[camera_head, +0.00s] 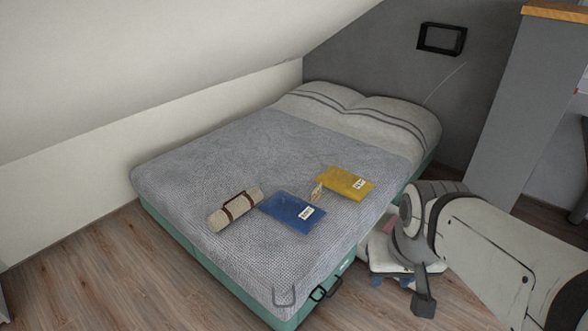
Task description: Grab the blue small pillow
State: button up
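A flat blue rectangular item (292,211) with a white label lies on the grey bedspread, near the bed's right side. It is the only clearly visible blue thing on the bed; I cannot tell from its look whether it is a pillow. My arm comes in from the right edge and bends down beside the bed. My gripper (424,297) appears as a dark end piece hanging low at the right, apart from the blue item. Its fingers are not clear, so I cannot tell whether it is open or shut.
A yellow packet (343,183) and a rolled beige bundle with dark straps (234,209) flank the blue item. The bed (180,190) has white pillows at its head. A low stack (383,258) stands beside the bed, partly behind my arm. Wooden floor is clear at front left.

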aim_at(296, 213)
jog(key=z, duration=0.05)
jog(key=i, duration=1)
jog(key=u, duration=0.05)
